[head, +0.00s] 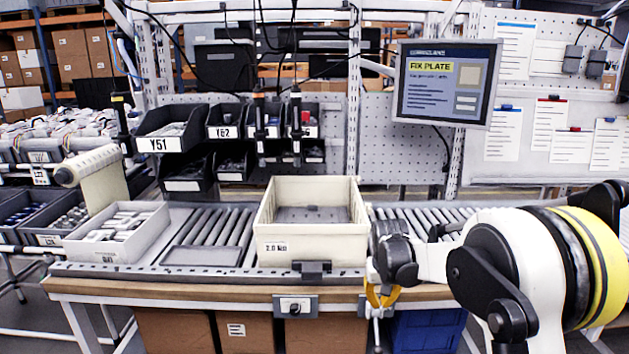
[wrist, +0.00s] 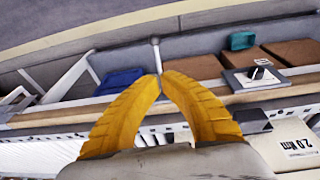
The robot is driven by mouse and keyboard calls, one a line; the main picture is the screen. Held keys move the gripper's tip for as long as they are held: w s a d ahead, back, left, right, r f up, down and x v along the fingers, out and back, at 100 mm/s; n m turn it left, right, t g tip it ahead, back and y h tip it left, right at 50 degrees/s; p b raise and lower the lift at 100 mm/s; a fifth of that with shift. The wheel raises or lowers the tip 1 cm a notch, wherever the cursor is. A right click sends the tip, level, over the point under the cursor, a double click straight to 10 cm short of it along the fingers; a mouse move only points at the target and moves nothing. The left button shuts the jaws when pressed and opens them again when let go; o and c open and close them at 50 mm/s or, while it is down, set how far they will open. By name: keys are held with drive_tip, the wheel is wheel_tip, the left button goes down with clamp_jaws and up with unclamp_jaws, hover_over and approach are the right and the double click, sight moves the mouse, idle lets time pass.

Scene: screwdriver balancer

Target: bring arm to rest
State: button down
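My gripper (head: 379,303) hangs at the front edge of the workbench, low and just right of the cream bin. My arm reaches in from the right side of the head view. In the wrist view my gripper (wrist: 160,77) has its two yellow fingers curved together, with the tips meeting. I see no object held between them. A thin pale rod with a rounded end (wrist: 155,42) shows just beyond the tips; it appears to be behind them, and I cannot tell the distance.
The cream bin (head: 312,250) stands on the roller conveyor, with a switch box (head: 295,306) on the bench edge below. A parts tray (head: 117,247) is at left. The monitor (head: 445,83) reads "FIX PLATE". Rollers right of the bin look clear.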

drive_tip(key=s+r+t, duration=0.2)
drive_tip(key=s+r, duration=1.2)
drive_tip(key=s, duration=0.2)
drive_tip(key=s+d+t, duration=0.1)
drive_tip(key=s+t, duration=0.1)
drive_tip(key=s, duration=1.6)
drive_tip(key=shift+s+f+t+y, duration=0.15)
drive_tip(key=shift+f+t+y, duration=0.15)
drive_tip(key=shift+f, duration=0.15)
